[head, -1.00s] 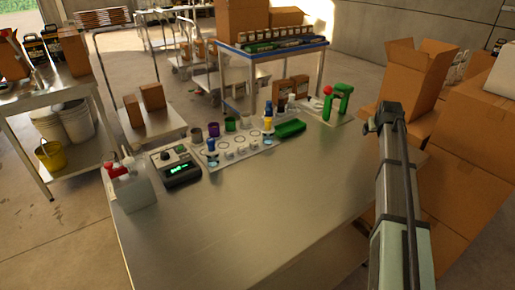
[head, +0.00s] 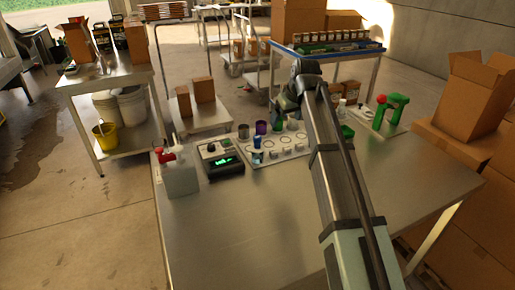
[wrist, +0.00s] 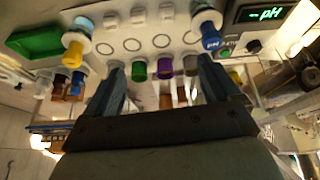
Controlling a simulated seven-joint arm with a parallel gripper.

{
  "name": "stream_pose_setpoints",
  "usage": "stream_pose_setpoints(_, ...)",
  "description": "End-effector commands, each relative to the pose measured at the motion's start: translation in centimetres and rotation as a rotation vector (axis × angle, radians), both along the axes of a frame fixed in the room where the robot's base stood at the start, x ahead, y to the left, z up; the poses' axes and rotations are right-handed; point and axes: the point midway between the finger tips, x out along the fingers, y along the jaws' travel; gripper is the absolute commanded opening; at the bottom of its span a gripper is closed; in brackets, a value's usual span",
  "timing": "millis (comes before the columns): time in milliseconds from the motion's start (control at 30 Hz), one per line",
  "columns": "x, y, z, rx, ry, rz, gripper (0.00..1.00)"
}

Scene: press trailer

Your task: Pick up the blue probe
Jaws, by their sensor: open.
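The blue probe (head: 257,141) stands upright on the white board (head: 290,150), just right of the pH meter (head: 222,162). In the wrist view the blue probe (wrist: 209,30) is at the top right, beside the meter's lit display (wrist: 265,13). My gripper (wrist: 160,72) is open, with nothing between its fingers. The probe lies beyond the right finger, apart from it. In the head view my gripper (head: 288,102) is raised over the back of the board. My arm hides part of the board there.
Purple (wrist: 165,68) and green (wrist: 139,70) cups stand near the fingers. A bottle caddy (head: 180,178) is left of the meter. The table's front (head: 250,225) is clear.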

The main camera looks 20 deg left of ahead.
Motion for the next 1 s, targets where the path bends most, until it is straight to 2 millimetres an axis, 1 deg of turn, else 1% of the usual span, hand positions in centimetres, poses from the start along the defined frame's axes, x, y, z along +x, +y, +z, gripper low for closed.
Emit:
stream_pose_setpoints(33, -1.4, 1.7, 0.5, -0.002, 0.011, 0.032, 0.89)
stream_pose_setpoints(100, -2.9, 3.2, 0.9, -0.005, 0.024, 0.066, 0.89)
stream_pose_setpoints(200, -4.3, 4.6, 1.4, -0.007, 0.038, 0.096, 0.89)
stream_pose_setpoints(300, -5.0, 5.4, 1.4, -0.01, 0.045, 0.112, 0.89)
stream_pose_setpoints(367, -5.1, 5.6, 1.0, -0.011, 0.046, 0.116, 0.89)
stream_pose_setpoints(467, -4.8, 6.0, -0.2, -0.011, 0.048, 0.115, 0.89)
stream_pose_setpoints(700, -3.8, 7.2, -3.9, -0.011, 0.047, 0.115, 0.89)
stream_pose_setpoints(800, -3.5, 7.7, -5.1, -0.009, 0.046, 0.114, 0.89)
stream_pose_setpoints(1000, -3.2, 8.1, -6.4, -0.01, 0.046, 0.113, 0.89)
